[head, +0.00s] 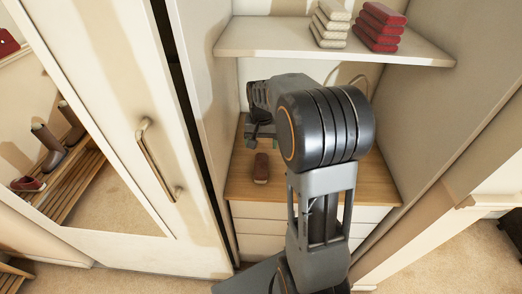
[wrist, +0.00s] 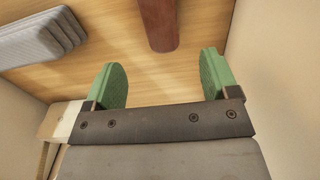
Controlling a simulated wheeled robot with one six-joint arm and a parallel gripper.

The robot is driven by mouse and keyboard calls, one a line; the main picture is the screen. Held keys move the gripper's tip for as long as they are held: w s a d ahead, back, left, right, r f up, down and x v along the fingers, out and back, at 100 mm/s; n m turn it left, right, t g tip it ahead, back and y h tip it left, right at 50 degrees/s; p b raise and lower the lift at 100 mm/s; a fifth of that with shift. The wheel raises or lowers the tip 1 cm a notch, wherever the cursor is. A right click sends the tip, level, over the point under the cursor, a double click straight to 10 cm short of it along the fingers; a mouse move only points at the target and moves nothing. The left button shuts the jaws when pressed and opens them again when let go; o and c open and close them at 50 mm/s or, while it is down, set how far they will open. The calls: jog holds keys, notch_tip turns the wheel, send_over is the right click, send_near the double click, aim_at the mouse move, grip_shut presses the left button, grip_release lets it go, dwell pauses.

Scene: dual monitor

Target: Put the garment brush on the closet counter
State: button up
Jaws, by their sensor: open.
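A reddish-brown elongated object (head: 261,167), which looks like the garment brush, lies on the wooden closet counter (head: 236,187). In the wrist view the brush (wrist: 158,22) is at the top middle, cut off by the edge, over the counter (wrist: 180,68). My gripper (wrist: 163,70) is open, its two green-padded fingers apart with nothing between them. The brush lies beyond the fingertips, roughly in line with the gap. In the head view my arm hides much of the counter's right and back.
A grey folded item (wrist: 38,38) lies left of the fingers in the wrist view. A shelf (head: 270,42) above the counter holds beige (head: 330,24) and red (head: 380,27) folded stacks. Closet walls flank the counter; white drawers (head: 255,248) are below. A mirrored door (head: 110,170) stands left.

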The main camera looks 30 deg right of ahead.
jog(key=s+a+r+n+t, duration=0.1)
jog(key=s+a+r+n, duration=0.1)
jog(key=s+a, duration=0.3)
jog(key=s+a+r+n+t, duration=0.2)
jog(key=s+a+n, duration=0.2)
jog(key=s, duration=0.7)
jog(key=shift+s+a, duration=0.15)
jog(key=shift+a, duration=0.2)
jog(key=shift+r, duration=0.1)
notch_tip(320, 180, up, 2)
jog(key=shift+r+t+p, duration=0.1)
jog(key=shift+t+p, duration=0.2)
jog(key=shift+p, duration=0.65)
